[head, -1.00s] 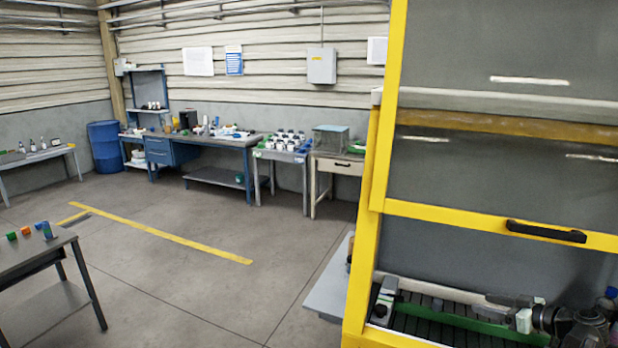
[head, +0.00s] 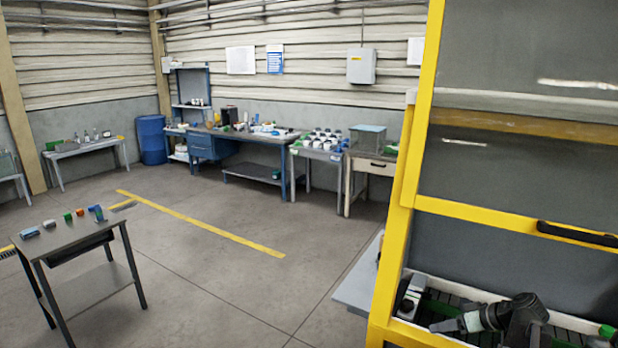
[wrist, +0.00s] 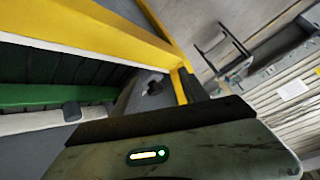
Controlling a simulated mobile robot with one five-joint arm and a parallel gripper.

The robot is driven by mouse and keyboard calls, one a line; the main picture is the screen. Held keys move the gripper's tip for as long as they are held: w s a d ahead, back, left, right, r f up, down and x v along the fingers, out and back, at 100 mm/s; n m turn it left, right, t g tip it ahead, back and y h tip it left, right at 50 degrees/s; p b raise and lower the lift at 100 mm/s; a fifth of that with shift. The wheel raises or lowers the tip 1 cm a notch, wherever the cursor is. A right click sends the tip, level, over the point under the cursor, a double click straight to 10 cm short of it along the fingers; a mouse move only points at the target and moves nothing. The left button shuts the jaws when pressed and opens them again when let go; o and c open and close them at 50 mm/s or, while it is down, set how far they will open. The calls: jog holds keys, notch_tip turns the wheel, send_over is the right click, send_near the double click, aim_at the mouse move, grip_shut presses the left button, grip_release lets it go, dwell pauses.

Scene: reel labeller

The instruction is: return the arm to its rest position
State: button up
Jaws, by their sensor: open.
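My arm reaches left inside the yellow-framed machine (head: 396,240), low at the right of the head view. My gripper (head: 443,326) is at its left end, small and dark beside a pale wrist part. It is open, with nothing visible between the jaws. It is over or near the dark slatted bed with green edging; the exact gap cannot be told. In the wrist view, a dark housing (wrist: 180,155) with a small lit panel fills the bottom, and no fingertips show clearly. The yellow frame (wrist: 90,30) crosses the upper left there.
The machine's raised panel with a black handle (head: 577,234) is above my arm. A grey-and-white block (head: 410,297) stands at the bed's left end. A grey side table (head: 82,245) holds small coloured items. Benches line the far wall. The middle floor (head: 240,280) is clear.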

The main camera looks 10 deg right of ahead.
jog(key=a+f+m+g+h, duration=0.1)
jog(key=a+f+g+h, duration=0.25)
jog(key=a, duration=1.25)
jog(key=a+f+m+g+h, duration=0.1)
jog(key=a+f+g+h, duration=0.2)
jog(key=a, duration=1.3)
notch_tip(320, 180, down, 11)
jog(key=s+y+b, duration=0.1)
jog(key=s+b, duration=0.1)
jog(key=b, duration=0.8)
jog(key=shift+a+g, duration=0.35)
jog(key=shift+g, duration=0.1)
jog(key=shift+s+d, duration=0.1)
jog(key=shift+d, duration=0.05)
